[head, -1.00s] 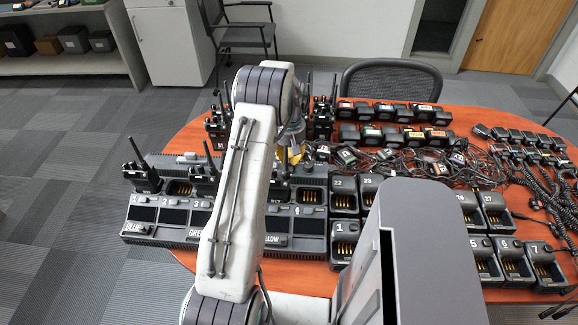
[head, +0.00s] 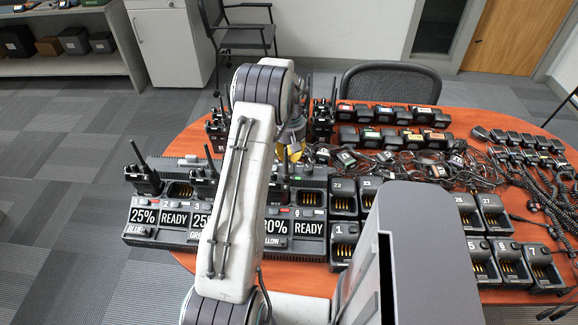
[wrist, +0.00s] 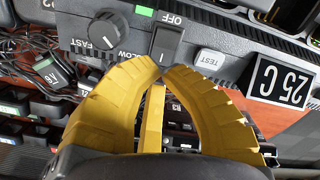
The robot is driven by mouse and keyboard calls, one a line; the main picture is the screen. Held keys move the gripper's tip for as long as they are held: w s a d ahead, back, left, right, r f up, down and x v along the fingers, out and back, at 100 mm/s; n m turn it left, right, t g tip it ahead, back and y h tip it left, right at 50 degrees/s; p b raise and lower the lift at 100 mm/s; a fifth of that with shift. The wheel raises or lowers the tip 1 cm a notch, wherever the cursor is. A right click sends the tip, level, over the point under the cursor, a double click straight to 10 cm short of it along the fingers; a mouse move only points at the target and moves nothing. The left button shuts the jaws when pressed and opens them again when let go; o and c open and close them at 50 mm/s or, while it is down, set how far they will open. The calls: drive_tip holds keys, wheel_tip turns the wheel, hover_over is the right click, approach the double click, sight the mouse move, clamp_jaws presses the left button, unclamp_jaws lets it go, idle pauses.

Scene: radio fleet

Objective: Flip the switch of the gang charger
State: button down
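The gang charger (head: 160,238) is a long grey unit on the table's left side. Its small displays are lit, with "25%" and "READY" legible. In the wrist view its rear panel (wrist: 215,28) shows a dark rocker switch (wrist: 167,45) beside the word OFF, with a green lamp (wrist: 145,11) next to it. My gripper (wrist: 164,66) has yellow fingers with the tips together, at the edge of the switch; I cannot tell whether they touch it. Nothing is held. In the head view my arm hides part of the charger, and only a bit of yellow finger (head: 295,152) shows.
A round FAST/SLOW knob (wrist: 103,30) and a white TEST button (wrist: 210,59) flank the switch. Radios (head: 144,178) stand in some charger slots. Single chargers (head: 343,235), tangled cables (head: 400,165) and batteries (head: 390,115) crowd the orange table (head: 455,125).

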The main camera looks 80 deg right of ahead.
sight(290, 165)
drive_tip(key=shift+r+p, duration=1.2)
drive_tip(key=shift+r, duration=1)
